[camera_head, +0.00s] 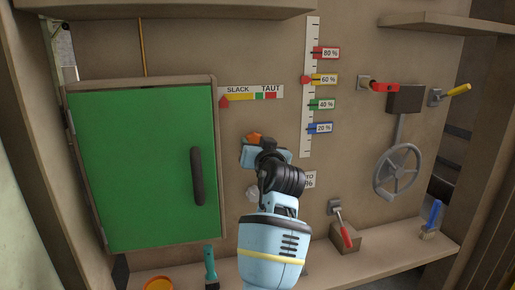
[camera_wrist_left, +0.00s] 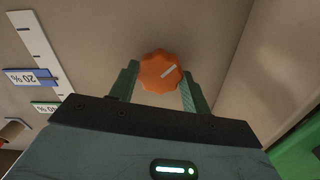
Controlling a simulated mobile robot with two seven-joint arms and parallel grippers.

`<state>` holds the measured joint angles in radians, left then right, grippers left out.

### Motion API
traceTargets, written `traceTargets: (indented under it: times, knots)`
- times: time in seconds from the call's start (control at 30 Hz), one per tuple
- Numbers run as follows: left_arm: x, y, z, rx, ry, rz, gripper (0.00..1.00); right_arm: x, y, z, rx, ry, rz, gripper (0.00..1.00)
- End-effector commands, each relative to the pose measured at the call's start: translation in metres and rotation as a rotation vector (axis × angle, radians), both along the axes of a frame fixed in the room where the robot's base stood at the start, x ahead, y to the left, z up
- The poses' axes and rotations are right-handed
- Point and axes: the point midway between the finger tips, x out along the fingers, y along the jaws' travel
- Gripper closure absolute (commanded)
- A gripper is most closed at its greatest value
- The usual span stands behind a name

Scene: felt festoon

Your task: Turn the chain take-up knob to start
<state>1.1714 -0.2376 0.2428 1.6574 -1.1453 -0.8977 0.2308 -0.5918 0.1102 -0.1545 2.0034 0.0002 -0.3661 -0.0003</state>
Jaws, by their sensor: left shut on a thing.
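The orange take-up knob (camera_wrist_left: 160,72) has a scalloped rim and a pale slanted line on its face. It sits between the two green fingers of my left gripper (camera_wrist_left: 160,84), which are shut on its sides in the left wrist view. In the head view the knob (camera_head: 254,137) shows just past my left gripper (camera_head: 262,148), below the gauge, and is partly hidden. The slack-taut gauge (camera_head: 250,92) has its red pointer (camera_head: 224,102) at the slack end. My right gripper is in neither view.
A green cabinet door (camera_head: 140,170) with a dark handle (camera_head: 197,176) is close on the left. A percent scale (camera_head: 307,140) with coloured tags stands to the right. Further right are a grey handwheel (camera_head: 397,171), a red-handled lever (camera_head: 341,224) and a yellow-handled lever (camera_head: 459,89).

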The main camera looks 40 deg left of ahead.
Motion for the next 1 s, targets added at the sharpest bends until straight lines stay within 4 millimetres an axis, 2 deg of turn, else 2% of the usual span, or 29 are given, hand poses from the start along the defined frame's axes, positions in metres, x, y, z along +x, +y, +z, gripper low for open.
traceTargets:
  times: [0.43,0.47,0.6,0.63,1.0]
  knots:
    - [0.0000,-0.0001,0.0002,-0.009,-0.009,0.000,0.75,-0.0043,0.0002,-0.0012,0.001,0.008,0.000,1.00]
    - [0.0000,-0.0001,0.0002,-0.009,-0.009,-0.001,0.51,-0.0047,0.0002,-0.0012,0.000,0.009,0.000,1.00]
    - [0.0000,-0.0001,0.0002,-0.009,-0.008,0.000,0.33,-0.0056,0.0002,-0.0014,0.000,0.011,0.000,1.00]
    - [0.0000,-0.0001,0.0002,-0.009,-0.008,0.000,0.31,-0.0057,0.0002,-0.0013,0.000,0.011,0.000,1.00]
    - [-0.0001,0.0002,0.0001,-0.006,-0.008,0.000,0.31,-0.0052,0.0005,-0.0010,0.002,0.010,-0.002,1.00]
